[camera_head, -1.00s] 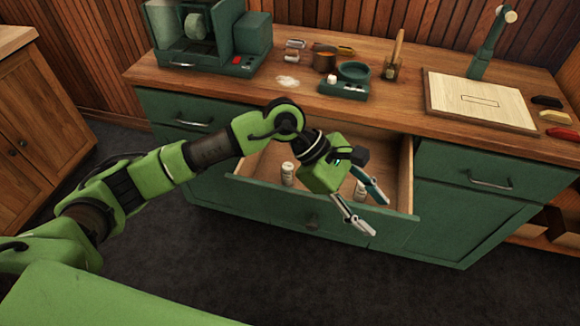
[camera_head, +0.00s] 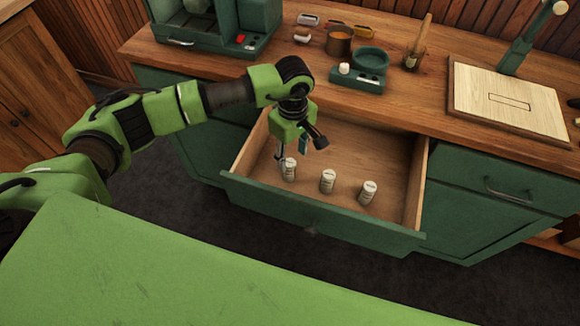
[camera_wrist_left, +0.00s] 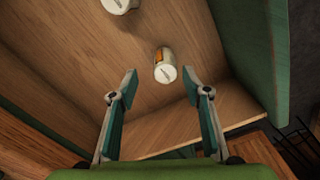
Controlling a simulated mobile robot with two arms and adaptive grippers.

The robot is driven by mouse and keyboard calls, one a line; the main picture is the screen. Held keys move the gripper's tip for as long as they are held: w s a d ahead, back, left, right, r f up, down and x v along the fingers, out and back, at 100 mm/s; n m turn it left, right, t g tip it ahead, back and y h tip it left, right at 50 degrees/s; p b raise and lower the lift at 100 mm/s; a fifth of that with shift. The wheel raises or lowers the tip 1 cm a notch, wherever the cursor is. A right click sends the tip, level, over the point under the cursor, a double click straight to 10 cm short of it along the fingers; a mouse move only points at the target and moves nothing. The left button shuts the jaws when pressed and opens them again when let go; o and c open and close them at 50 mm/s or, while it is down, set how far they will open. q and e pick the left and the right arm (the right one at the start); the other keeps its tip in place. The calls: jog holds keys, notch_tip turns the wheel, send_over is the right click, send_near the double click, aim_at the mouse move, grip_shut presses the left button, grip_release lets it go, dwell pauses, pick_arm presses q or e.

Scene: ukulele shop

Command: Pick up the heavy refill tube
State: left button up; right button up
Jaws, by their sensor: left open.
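Three small white refill tubes stand in the open drawer: a left one (camera_head: 289,172), a middle one (camera_head: 327,181) and a right one (camera_head: 368,193). They look alike, and I cannot tell which is heavy. My left gripper (camera_head: 291,152) points down into the drawer, close by the left tube. In the left wrist view the open fingers (camera_wrist_left: 159,76) have one tube (camera_wrist_left: 165,70) with an orange patch just beyond and between their tips, not gripped. Another tube (camera_wrist_left: 120,4) is cut off at the top edge. My right gripper is not in view.
The green-fronted wooden drawer (camera_head: 320,225) is pulled out, with bare floor on its right side. The worktop above holds a copper-coloured cup (camera_head: 339,40), a green scale-like device (camera_head: 360,76), a brush-like tool (camera_head: 417,45) and a pale board (camera_head: 507,98).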

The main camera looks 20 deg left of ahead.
aim_at(289, 162)
pick_arm(q)
jog(key=shift+s+a+f+p, duration=0.1)
jog(key=shift+s+f+p, duration=0.15)
jog(key=shift+f+p, duration=0.25)
jog(key=f, duration=0.2)
jog(key=f+p, duration=0.1)
jog(key=shift+s+a+f, duration=0.1)
jog(key=shift+a+f, duration=0.1)
jog(key=shift+f, duration=0.5)
jog(key=c, duration=1.2)
